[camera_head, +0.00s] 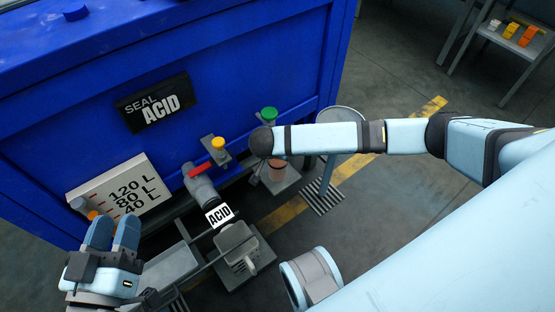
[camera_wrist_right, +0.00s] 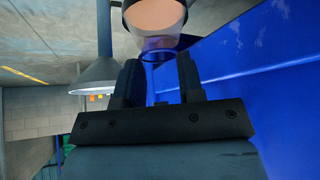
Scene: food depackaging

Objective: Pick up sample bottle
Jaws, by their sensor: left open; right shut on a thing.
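The sample bottle, a clear vessel with peach-coloured contents (camera_wrist_right: 157,14), shows at the top of the right wrist view. Its clear lower part reaches between the fingers of my right gripper (camera_wrist_right: 160,72), which is shut on it. In the head view a brownish vessel, seemingly this bottle (camera_head: 277,170), shows just below my right wrist, over a grey stand. My right fingers are hidden there behind the wrist.
The blue tank (camera_head: 240,60) fills the upper left. A green knob (camera_head: 269,114) is close beside my right wrist. A table (camera_head: 530,38) with small coloured items stands far right; open floor lies between.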

